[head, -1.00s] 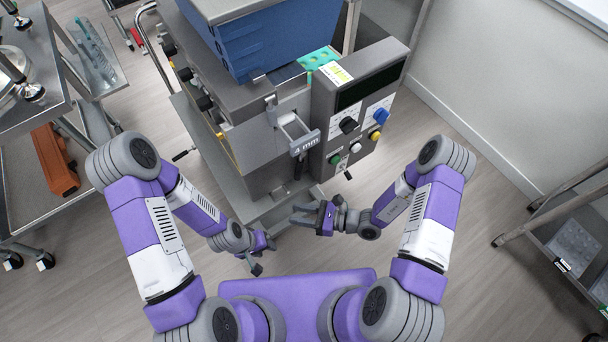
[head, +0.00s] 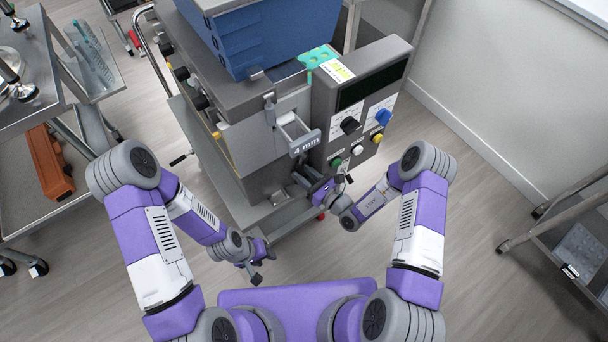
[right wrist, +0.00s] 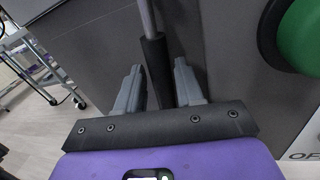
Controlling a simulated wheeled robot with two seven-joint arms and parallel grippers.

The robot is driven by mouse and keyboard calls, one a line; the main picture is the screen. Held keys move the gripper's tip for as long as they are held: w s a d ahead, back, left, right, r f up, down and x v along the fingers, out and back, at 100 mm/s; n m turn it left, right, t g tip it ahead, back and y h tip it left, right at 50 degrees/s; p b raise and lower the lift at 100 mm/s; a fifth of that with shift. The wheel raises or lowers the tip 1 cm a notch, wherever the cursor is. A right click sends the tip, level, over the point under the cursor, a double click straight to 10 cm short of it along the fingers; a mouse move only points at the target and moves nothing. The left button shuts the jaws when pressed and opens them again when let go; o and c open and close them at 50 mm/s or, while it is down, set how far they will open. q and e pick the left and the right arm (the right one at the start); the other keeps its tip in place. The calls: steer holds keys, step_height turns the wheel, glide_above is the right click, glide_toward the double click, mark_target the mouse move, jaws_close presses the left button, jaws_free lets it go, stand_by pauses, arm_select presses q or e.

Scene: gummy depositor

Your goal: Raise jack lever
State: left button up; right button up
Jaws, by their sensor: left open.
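The jack lever is a thin metal rod with a black grip (right wrist: 157,65), upright in the right wrist view. My right gripper (right wrist: 160,88) has one grey finger on each side of the black grip. The fingers look apart, with narrow gaps beside the grip. In the head view my right gripper (head: 304,177) is against the machine's front, below the "4 mm" plate (head: 305,143), and mostly hides the lever. My left gripper (head: 262,264) is open and empty, low in front of the machine's base.
The depositor's control box (head: 360,105) carries several knobs; a green one (right wrist: 300,38) is close right of my right gripper. A blue hopper (head: 250,40) is on top. Carts stand at left (head: 40,125) and right (head: 575,245).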

jaws_close()
steer(key=shift+a, duration=0.1)
stand_by(0.4)
